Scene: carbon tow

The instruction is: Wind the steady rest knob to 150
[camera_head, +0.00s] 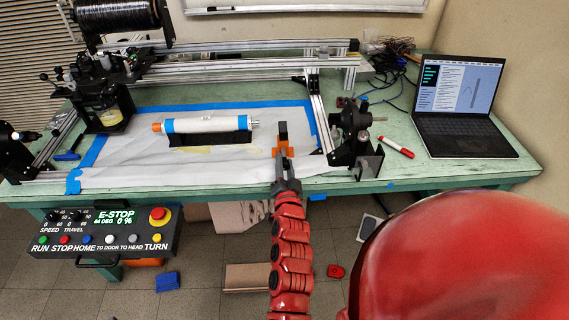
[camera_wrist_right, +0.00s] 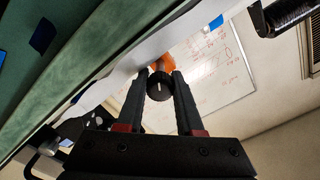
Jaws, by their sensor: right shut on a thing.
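The steady rest (camera_head: 283,151) has an orange body with a dark upright part and stands on the white sheet near the table's front edge. Its knob (camera_wrist_right: 159,87) is round and black with a short white mark on its face. My right gripper (camera_head: 286,178) reaches it from the front, and in the right wrist view its two fingers (camera_wrist_right: 160,80) are shut on the knob, one on each side. The knob is hidden by the fingers in the head view, and I cannot read a scale value. My left gripper is not in view.
A white tube (camera_head: 205,125) with blue and orange ends lies on a black support left of the steady rest. A black stand (camera_head: 352,140), a red marker (camera_head: 394,147) and a laptop (camera_head: 462,100) are to the right. A control panel (camera_head: 108,232) hangs at front left, showing E-STOP.

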